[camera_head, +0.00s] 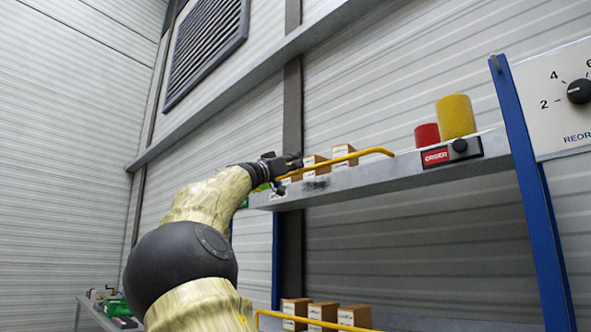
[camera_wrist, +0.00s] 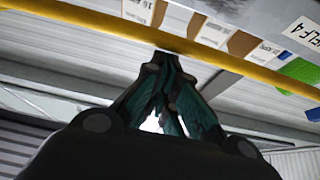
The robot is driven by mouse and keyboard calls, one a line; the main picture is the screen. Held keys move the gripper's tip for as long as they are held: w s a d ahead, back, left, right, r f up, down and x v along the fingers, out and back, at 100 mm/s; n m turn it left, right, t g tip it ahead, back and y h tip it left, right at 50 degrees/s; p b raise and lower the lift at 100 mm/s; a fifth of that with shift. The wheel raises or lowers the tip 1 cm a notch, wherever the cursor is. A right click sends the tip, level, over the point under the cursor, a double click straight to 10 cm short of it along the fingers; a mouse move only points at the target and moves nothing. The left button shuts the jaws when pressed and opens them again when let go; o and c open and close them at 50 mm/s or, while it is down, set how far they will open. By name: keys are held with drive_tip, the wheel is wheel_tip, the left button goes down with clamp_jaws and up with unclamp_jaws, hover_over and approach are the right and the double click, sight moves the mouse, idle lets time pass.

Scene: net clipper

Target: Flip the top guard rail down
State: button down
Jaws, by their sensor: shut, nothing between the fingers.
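The top guard rail (camera_head: 345,157) is a thin yellow bar raised along the front of the top shelf (camera_head: 400,171), in front of small boxes. In the wrist view the rail (camera_wrist: 245,67) crosses the upper part of the picture on a slant. My gripper (camera_head: 298,161) is at the rail's left part, with its fingers shut and nothing between them. In the wrist view the fingertips (camera_wrist: 167,58) come up to the rail's lower edge in the picture. I cannot tell whether they touch it. My arm and gripper hide the rail's left end in the head view.
Brown boxes (camera_head: 344,151) stand behind the rail. A red cylinder (camera_head: 427,136) and a yellow cylinder (camera_head: 456,117) stand farther right, by a black-and-red label holder (camera_head: 450,152). A blue post (camera_head: 533,190) and a dial panel (camera_head: 560,100) are at right. A lower yellow rail (camera_head: 300,321) fronts more boxes.

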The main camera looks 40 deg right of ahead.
drive_tip(key=shift+a+f+b, duration=0.1)
drive_tip(key=shift+f+b, duration=0.4)
drive_tip(key=shift+b, duration=0.25)
drive_tip(key=b+v, duration=0.6)
drive_tip(key=v, duration=0.4)
drive_tip(key=shift+f+b, duration=0.2)
drive_tip(key=shift+b, duration=0.1)
drive_tip(key=shift+s, duration=0.1)
idle(0.4)
